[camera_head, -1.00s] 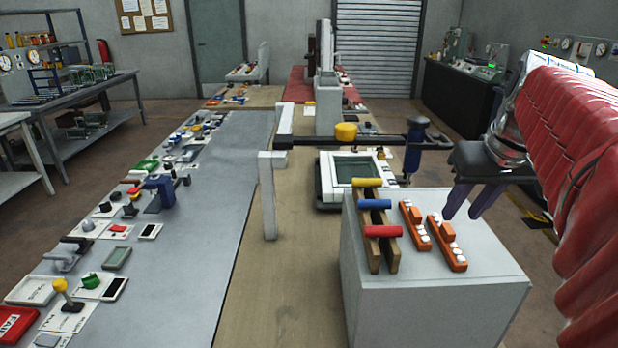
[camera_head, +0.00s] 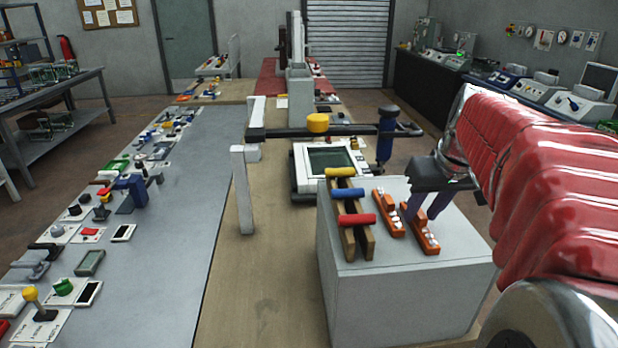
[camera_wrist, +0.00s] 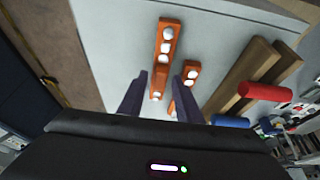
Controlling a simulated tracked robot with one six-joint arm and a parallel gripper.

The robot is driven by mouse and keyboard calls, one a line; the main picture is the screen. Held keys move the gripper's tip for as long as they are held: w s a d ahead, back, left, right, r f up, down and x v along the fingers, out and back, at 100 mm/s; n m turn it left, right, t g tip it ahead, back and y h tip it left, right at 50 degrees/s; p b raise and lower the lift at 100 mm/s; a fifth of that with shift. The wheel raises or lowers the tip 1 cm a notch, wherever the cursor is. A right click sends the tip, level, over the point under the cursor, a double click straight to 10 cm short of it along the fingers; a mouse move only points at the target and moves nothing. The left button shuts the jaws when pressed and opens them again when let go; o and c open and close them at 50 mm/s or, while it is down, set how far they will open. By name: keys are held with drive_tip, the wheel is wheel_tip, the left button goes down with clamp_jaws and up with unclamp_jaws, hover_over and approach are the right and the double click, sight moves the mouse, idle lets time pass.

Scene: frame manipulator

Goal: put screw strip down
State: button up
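Two orange screw strips with white round tops lie side by side on the white box. The left strip (camera_head: 387,212) is next to the wooden rack, and the right strip (camera_head: 430,243) is nearer the box's right side. In the wrist view, one strip (camera_wrist: 166,40) runs down between my fingers, and the other (camera_wrist: 190,74) lies to its right, partly behind a finger. My gripper (camera_head: 418,214) is open, with its dark purple fingers at the right strip. In the wrist view, grey surface shows between the strip and the fingers of my gripper (camera_wrist: 162,75).
The white box (camera_head: 400,300) also holds a wooden rack (camera_head: 349,235) with yellow, blue and red cylinders, left of the strips. A black bar with a yellow knob (camera_head: 318,122) and a white device (camera_head: 302,170) stand behind it. The box's front top is clear.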

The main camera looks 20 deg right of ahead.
drive_tip(key=shift+x, duration=0.95)
drive_tip(key=shift+c, duration=0.2)
clamp_jaws()
